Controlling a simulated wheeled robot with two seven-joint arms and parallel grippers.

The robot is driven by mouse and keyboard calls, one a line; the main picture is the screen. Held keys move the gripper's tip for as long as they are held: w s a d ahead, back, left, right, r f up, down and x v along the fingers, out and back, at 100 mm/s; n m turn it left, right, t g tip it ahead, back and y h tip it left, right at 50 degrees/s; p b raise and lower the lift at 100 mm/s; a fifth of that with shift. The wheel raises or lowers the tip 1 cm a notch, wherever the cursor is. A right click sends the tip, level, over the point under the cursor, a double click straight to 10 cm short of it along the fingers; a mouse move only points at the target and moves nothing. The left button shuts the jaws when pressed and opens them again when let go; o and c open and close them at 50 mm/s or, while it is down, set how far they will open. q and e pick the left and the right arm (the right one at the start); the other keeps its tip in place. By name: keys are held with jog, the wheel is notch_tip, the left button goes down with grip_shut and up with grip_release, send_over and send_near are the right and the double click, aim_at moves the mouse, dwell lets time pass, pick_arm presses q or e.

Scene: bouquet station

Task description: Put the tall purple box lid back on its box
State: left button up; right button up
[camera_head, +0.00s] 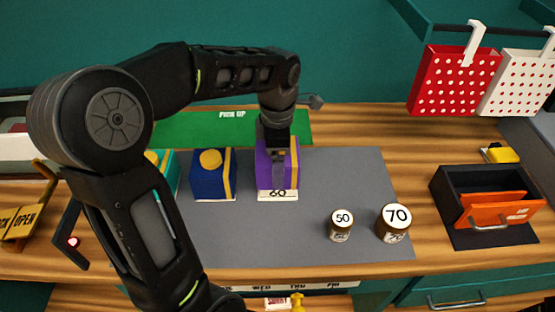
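A tall purple box (264,178) with a yellow stripe stands on the grey mat, with a "60" card (278,195) at its front. My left gripper (279,155) comes down from above over the top of this box. It covers much of the box's top, so I cannot make out whether the purple lid is on the box or between the fingers, nor how far the fingers are apart. No separate purple lid shows elsewhere. My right gripper is not in view.
A blue box (212,182) with a yellow knob stands left of the purple box, a teal box (170,170) beyond it. Jars marked "50" (341,226) and "70" (393,224) stand at the right. The grey mat (345,175) is clear right of the purple box.

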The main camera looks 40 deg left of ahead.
pick_arm(q)
jog(key=shift+f+b, duration=1)
jog(key=shift+f, duration=0.2)
dwell(0.9)
dwell(0.3)
jog(key=o, duration=1.1)
jog(key=shift+r, duration=0.1)
jog(key=shift+r+p, duration=3)
jog(key=shift+r, duration=0.95)
